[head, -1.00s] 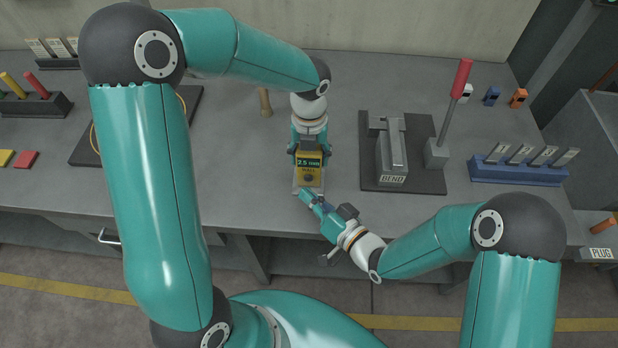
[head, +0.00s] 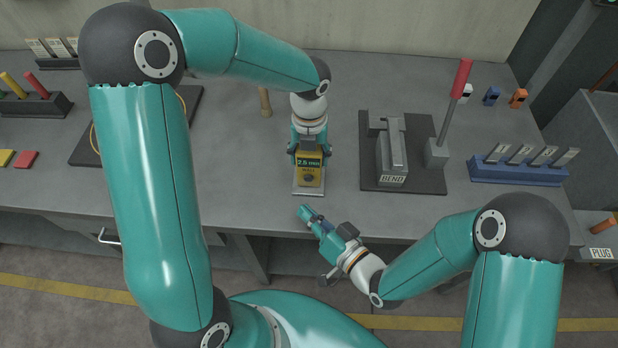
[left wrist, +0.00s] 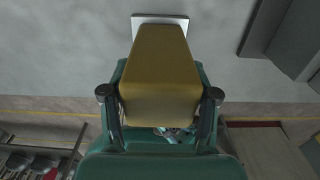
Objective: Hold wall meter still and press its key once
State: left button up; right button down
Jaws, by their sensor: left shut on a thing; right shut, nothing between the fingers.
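The wall meter (head: 309,172) is a yellow block with a small lit display reading about 2.5 mm and a dark round key (head: 308,178) on its front. It stands on a pale plate (head: 309,192) near the bench's front edge. My left gripper (head: 308,150) is shut on the meter from behind; in the left wrist view its fingers (left wrist: 160,105) lie on both sides of the yellow body (left wrist: 160,70). My right gripper (head: 304,211) is shut and empty. Its tip is in front of the meter, apart from the key, near the bench edge.
The bender (head: 392,160), marked BEND, stands on a dark base to the right, with a red-handled lever (head: 455,95). A blue rack (head: 518,172) is farther right. A dark board (head: 95,150) lies to the left. The bench around the meter is clear.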

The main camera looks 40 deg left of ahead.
pick_arm(q)
jog(key=o, duration=1.4)
jog(key=shift+o, duration=0.2)
